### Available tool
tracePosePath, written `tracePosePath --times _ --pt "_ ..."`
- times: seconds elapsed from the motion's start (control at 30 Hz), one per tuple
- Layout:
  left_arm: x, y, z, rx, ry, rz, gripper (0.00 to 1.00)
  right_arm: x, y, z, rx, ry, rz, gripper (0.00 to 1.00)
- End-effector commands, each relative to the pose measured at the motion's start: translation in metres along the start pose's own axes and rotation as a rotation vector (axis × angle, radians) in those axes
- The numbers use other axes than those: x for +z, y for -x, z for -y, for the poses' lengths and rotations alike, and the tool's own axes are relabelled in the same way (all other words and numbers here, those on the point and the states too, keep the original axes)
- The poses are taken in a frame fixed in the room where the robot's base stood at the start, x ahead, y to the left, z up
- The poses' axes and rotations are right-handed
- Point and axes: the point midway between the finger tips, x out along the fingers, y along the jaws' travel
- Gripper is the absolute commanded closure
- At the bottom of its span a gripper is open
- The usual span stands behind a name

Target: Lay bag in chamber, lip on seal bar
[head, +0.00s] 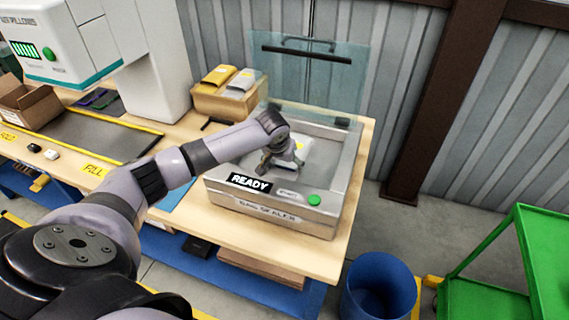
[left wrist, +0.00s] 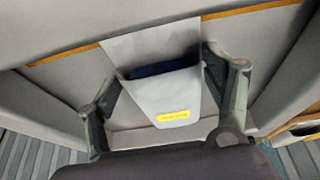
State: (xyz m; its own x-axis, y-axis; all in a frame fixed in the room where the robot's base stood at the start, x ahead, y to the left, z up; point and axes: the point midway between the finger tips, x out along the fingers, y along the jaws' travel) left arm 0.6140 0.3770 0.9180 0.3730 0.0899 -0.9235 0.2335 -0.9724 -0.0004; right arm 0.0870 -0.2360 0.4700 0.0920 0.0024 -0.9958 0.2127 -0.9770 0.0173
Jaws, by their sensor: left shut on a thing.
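The bag (head: 302,146) is a pale pouch with a yellow label, partly hidden by my left gripper (head: 282,160) in the head view. My left gripper is shut on it, over the open chamber of the bag sealer (head: 270,213). In the left wrist view, the grey bag (left wrist: 170,95) lies between the fingers of the left gripper (left wrist: 160,72), its dark mouth and flared lip facing up the picture. Something dark blue shows in the mouth. I cannot tell whether the bag touches the chamber floor. The seal bar is not clearly visible. My right gripper is not in view.
The clear lid (head: 320,80) stands open behind the chamber. The sealer's front has a READY display (head: 249,182) and a green button (head: 314,199). A carton with pouches (head: 226,100) stands behind left. A blue bin (head: 378,285) and green cart (head: 520,262) stand right.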

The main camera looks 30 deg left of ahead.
Motion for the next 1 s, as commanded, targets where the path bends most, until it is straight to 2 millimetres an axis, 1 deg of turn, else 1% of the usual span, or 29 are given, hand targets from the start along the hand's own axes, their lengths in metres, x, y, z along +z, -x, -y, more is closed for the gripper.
tracePosePath --times 0.03,0.07,0.4,0.63,0.8,1.0 --pt "-0.0002 0.0002 -0.0001 0.000 0.000 -0.001 0.52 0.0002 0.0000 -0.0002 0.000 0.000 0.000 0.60" --pt "-0.0002 0.0002 -0.0001 0.000 0.000 -0.001 0.24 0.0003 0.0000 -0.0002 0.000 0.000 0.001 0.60" --pt "0.0001 0.0001 0.0000 0.000 0.000 0.000 0.02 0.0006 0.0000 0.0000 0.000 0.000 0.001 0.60" --pt "0.0002 0.0000 0.0000 0.000 0.000 0.000 0.02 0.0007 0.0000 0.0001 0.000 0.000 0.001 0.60" --pt "0.0008 -0.0005 0.0001 -0.001 0.000 0.002 0.14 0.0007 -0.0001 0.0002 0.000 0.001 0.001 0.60" --pt "0.0005 -0.0003 0.0000 0.000 0.000 0.001 0.14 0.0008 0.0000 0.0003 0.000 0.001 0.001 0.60"
